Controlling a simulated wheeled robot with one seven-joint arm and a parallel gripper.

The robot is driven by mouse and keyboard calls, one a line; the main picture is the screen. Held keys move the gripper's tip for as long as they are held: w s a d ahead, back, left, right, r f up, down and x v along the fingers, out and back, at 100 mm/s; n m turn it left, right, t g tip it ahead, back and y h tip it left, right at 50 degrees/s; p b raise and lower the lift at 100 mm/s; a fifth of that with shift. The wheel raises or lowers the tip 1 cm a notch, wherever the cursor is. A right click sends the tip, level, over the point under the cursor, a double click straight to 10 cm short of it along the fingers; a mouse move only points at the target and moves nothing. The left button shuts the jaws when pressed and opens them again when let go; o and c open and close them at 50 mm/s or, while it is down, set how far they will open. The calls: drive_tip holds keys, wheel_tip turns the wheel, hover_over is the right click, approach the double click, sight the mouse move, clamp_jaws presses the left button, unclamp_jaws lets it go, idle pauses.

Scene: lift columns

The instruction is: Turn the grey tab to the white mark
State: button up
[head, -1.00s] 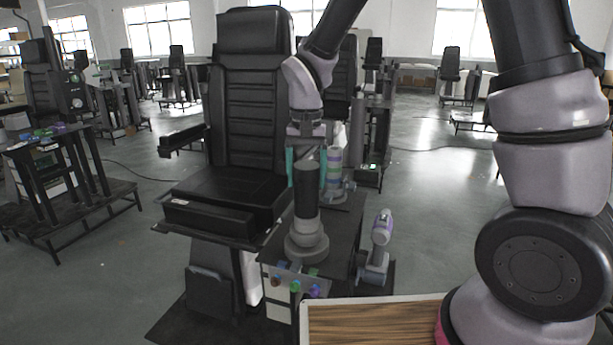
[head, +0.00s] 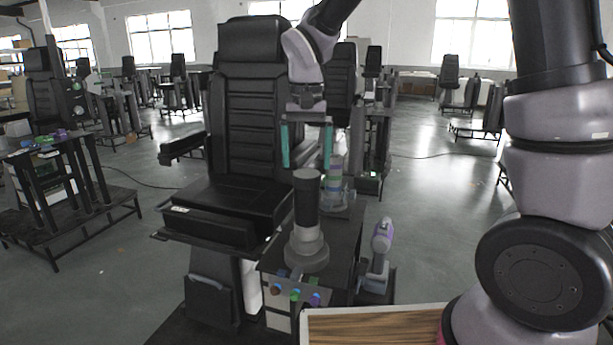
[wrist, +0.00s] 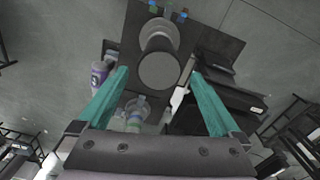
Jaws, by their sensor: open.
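A dark upright cylinder (head: 306,205) stands on a stepped grey round base (head: 307,252) on a black stand. I cannot make out a separate grey tab or a white mark on it. My gripper (head: 306,150) is open and empty, with two teal fingers pointing down, above the cylinder's top. In the wrist view the cylinder's round top (wrist: 159,70) lies between the open fingers, with the grey base (wrist: 160,35) behind it.
A black seat (head: 245,150) stands close on the left. A clear cylinder with coloured bands (head: 335,185) is behind the dark cylinder. A purple-and-grey handheld tool (head: 381,245) stands on the right. Coloured knobs (head: 295,294) line the stand's front. A wood-topped surface (head: 375,328) is nearest.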

drive_tip(key=shift+r, duration=2)
drive_tip(key=shift+d, duration=0.1)
drive_tip(key=s+d+r+m+t+y, duration=0.1)
drive_tip(key=s+d+r+t, duration=0.2)
drive_tip(key=d, duration=0.8)
drive_tip(key=s+d+r+m+t+y, duration=0.1)
drive_tip(key=s+d+r+t, duration=0.3)
drive_tip(key=s+d+r, duration=0.3)
drive_tip(key=s+d, duration=0.1)
drive_tip(key=d, duration=0.3)
drive_tip(key=shift+s+d+r+m, duration=0.3)
drive_tip(key=shift+s+d+m, duration=0.05)
drive_tip(key=shift+m, duration=0.05)
